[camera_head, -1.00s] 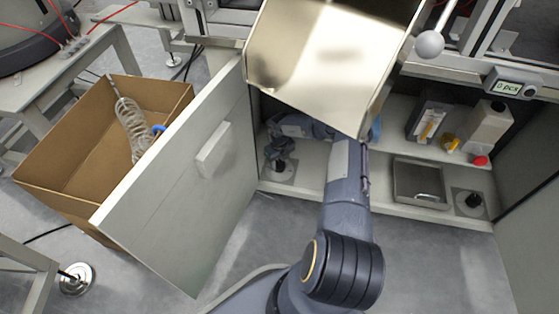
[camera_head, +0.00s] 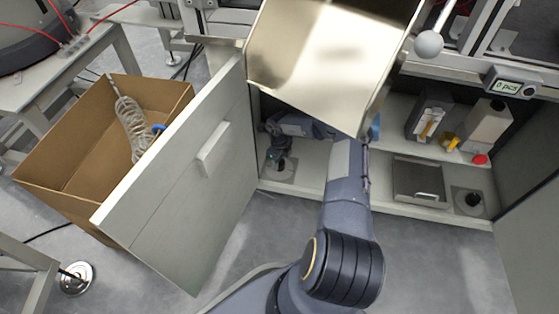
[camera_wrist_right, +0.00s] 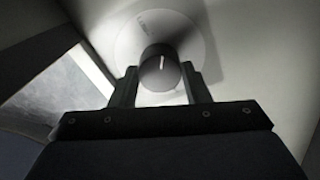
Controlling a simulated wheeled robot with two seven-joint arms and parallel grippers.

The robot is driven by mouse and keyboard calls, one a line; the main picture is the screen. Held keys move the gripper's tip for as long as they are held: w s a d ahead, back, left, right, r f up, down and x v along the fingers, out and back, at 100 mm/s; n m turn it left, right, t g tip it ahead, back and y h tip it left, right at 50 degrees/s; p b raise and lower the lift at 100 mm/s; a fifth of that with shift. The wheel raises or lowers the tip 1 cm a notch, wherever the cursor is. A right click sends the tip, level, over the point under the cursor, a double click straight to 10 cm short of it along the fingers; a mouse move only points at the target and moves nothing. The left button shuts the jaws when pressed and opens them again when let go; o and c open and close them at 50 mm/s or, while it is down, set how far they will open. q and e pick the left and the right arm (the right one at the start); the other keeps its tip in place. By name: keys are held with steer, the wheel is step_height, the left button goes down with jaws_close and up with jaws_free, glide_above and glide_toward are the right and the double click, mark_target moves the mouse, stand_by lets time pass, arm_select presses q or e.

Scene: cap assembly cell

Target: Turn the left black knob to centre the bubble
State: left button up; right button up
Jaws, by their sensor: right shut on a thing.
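The left black knob (camera_head: 281,165) stands on a light square plate on the floor of the open cabinet, at its left end. My right arm reaches into the cabinet, and my right gripper (camera_head: 274,152) is at this knob, partly hidden and small. In the right wrist view the knob (camera_wrist_right: 161,74) has a white line on its face and sits before a pale round disc (camera_wrist_right: 145,30). My right gripper (camera_wrist_right: 160,86) has one finger on each side of the knob, shut on it. No bubble can be made out. My left gripper is out of view.
The cabinet door (camera_head: 180,190) stands open at left. A shiny metal panel (camera_head: 325,55) hangs above my arm. A second black knob (camera_head: 473,199), a lidded metal box (camera_head: 419,180) and bottles (camera_head: 487,124) stand right. A cardboard box (camera_head: 70,185) lies beyond the door.

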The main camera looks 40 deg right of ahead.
mark_target(280, 163)
steer(key=o, duration=1)
step_height(280, 163, up, 8)
steer(key=p, duration=0.3)
steer(key=shift+p, duration=0.4)
steer(key=shift+f, duration=0.1)
